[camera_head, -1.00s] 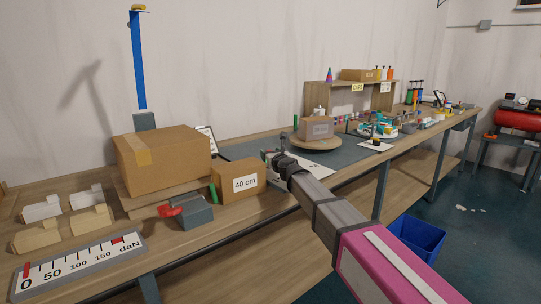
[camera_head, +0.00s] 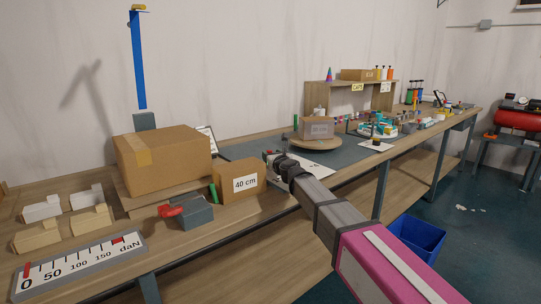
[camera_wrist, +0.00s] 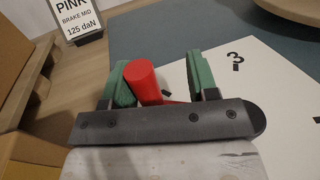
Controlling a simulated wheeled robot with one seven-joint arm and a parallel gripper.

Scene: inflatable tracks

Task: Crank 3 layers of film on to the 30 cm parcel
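A taped greyish parcel (camera_head: 316,128) with a blurred label stands on a round wooden turntable (camera_head: 316,143) in the head view. The turntable's edge also shows at the top right of the wrist view (camera_wrist: 295,10). My gripper (camera_head: 273,157) is low over the bench, in front of and left of the turntable. In the wrist view my gripper (camera_wrist: 165,78) has green fingers spread apart. A red cylindrical handle (camera_wrist: 143,82) rises between them, nearer the left finger, with a gap on its right. Its lower part is hidden behind the gripper body.
A box marked 40 cm (camera_head: 237,183) stands close left of my gripper. A large carton (camera_head: 163,158) is farther left. A white sheet (camera_wrist: 250,90) with a black figure lies on the bench at right.

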